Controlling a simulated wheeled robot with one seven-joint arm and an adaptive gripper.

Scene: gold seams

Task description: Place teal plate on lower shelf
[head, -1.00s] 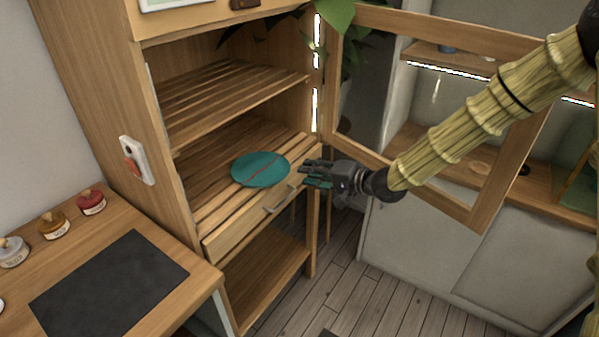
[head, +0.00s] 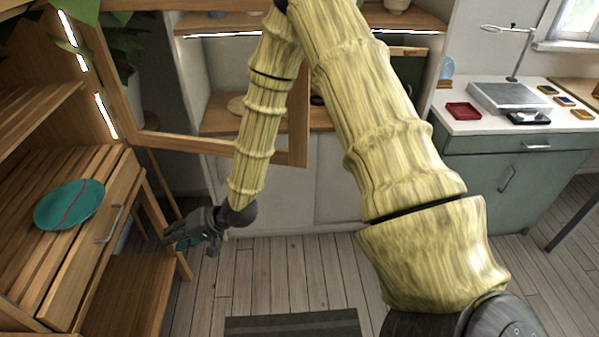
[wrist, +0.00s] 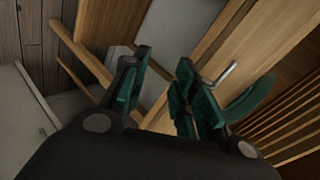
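The teal plate (head: 70,205), with a red seam across it, lies on the slatted lower shelf (head: 28,262) of the wooden cabinet at the left of the head view. Part of the plate (wrist: 250,98) also shows at the right of the wrist view. My gripper (head: 170,241) is to the right of the plate and apart from it, beside the cabinet's front. In the wrist view its teal-padded fingers (wrist: 160,92) stand apart with nothing between them.
A drawer with a metal handle (head: 108,224) sits below the plate's shelf. The open framed cabinet door (head: 290,140) stands behind my arm. A green-grey counter (head: 520,150) with a scale and small trays is at the right. Wooden floor (head: 300,275) is clear around a dark mat (head: 292,323).

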